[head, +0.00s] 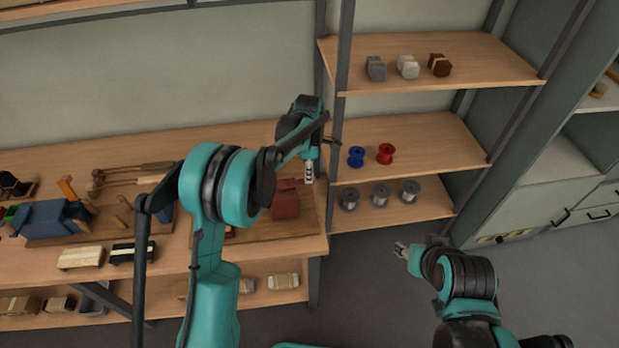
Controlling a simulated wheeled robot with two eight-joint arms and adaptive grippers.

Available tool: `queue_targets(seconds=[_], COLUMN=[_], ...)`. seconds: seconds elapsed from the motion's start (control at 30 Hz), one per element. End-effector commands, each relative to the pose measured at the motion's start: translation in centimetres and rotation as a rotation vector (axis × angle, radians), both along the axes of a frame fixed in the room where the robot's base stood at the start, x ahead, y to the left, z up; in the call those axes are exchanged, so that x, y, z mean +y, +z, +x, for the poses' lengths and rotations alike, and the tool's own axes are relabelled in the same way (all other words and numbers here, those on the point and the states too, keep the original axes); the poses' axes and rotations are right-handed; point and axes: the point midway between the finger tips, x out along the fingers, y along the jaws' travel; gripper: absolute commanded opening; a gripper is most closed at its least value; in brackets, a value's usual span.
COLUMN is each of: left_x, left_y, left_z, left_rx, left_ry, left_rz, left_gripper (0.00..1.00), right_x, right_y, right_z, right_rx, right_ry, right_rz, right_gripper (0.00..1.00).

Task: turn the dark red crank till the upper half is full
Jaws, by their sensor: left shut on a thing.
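A dark red machine (285,205) stands on a wooden board at the right end of the workbench. My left gripper (309,172) points down at the machine's upper right side and is shut. It is shut on the crank there, which is mostly hidden by the fingers. I cannot make out an upper half or how full it is. My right gripper (400,249) hangs empty over the floor, right of the bench and away from the machine. It is too small to tell whether its fingers are open.
A blue device (55,218) stands left on the workbench (80,146). Two brushes or blocks (80,257) lie at its front edge. The shelf at right holds a blue spool (356,156), a red spool (386,153), grey wire spools (380,195) and fibre bundles (408,67).

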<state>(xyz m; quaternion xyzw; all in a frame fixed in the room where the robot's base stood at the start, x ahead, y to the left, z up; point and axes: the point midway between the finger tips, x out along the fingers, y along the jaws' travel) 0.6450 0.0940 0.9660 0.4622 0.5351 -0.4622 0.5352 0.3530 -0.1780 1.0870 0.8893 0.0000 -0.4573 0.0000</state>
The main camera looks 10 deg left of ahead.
Motion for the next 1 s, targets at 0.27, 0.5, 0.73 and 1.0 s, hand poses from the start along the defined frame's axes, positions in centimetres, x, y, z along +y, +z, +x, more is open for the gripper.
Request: queue_targets(seconds=[0.27, 0.5, 0.73, 1.0], left_x=[1.3, 2.5, 3.5, 4.3], left_y=[0.0, 0.0, 0.0, 0.0], left_z=[2.1, 3.3, 4.0, 4.4], left_rx=[-0.001, -0.001, -0.001, -0.002], left_ry=[0.263, 0.466, 0.582, 0.579], left_rz=[0.000, 0.000, 0.000, 0.001], left_gripper=[0.00, 0.00, 0.00, 0.00], right_x=[0.0, 0.0, 0.0, 0.0], right_y=[0.3, 0.4, 0.5, 0.6], right_z=[0.0, 0.0, 0.0, 0.0], right_rx=[0.000, 0.000, 0.000, 0.000], right_ry=[0.000, 0.000, 0.000, 0.000], right_rz=[0.000, 0.000, 0.000, 0.000], right_gripper=[0.40, 0.40, 0.40, 0.40])
